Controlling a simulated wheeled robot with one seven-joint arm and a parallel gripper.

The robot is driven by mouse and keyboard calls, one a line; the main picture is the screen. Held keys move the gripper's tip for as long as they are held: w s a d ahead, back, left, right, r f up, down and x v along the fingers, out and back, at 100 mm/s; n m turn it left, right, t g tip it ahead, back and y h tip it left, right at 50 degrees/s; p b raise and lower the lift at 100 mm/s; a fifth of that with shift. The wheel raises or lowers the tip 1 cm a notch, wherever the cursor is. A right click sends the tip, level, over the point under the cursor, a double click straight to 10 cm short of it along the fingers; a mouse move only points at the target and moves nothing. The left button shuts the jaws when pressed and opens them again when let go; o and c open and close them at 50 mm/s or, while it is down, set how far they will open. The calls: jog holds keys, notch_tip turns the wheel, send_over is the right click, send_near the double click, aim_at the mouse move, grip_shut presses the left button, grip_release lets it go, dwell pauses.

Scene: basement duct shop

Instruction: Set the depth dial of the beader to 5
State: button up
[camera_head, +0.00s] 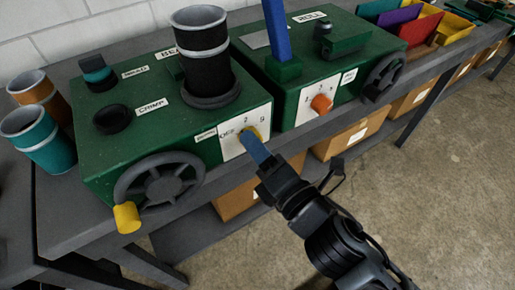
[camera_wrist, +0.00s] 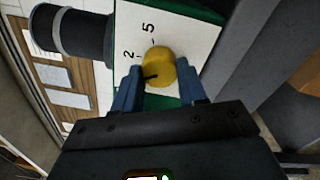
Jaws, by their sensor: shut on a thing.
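The beader is the green machine (camera_head: 105,165) on the left of the bench, its top label partly hidden. Its yellow depth dial (camera_head: 252,133) sits on a white plate (camera_head: 232,146) on the front. My gripper (camera_head: 259,150) reaches it from the lower right with blue fingers closed on it. In the wrist view the yellow dial (camera_wrist: 160,66) is between the two fingers. Its black mark points left, toward the left finger and below the 2, away from the 5. Whatever is printed behind that finger is hidden.
A black handwheel (camera_head: 160,184) with a yellow handle (camera_head: 127,217) sticks out left of the dial. The roll machine (camera_head: 330,60) with an orange dial (camera_head: 321,103) stands to the right. Cardboard boxes (camera_head: 353,136) are under the bench. The floor at right is clear.

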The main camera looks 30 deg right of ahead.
jog(key=m+b, duration=0.3)
jog(key=m, duration=1.5)
jog(key=shift+m+h+b, duration=0.3)
jog(key=shift+m+h, duration=0.1)
jog(key=o, duration=1.1)
jog(key=shift+r, duration=0.1)
jog(key=shift+c, duration=0.2)
jog(key=s+b, duration=0.1)
jog(key=s, duration=0.7)
jog(key=shift+w, duration=0.1)
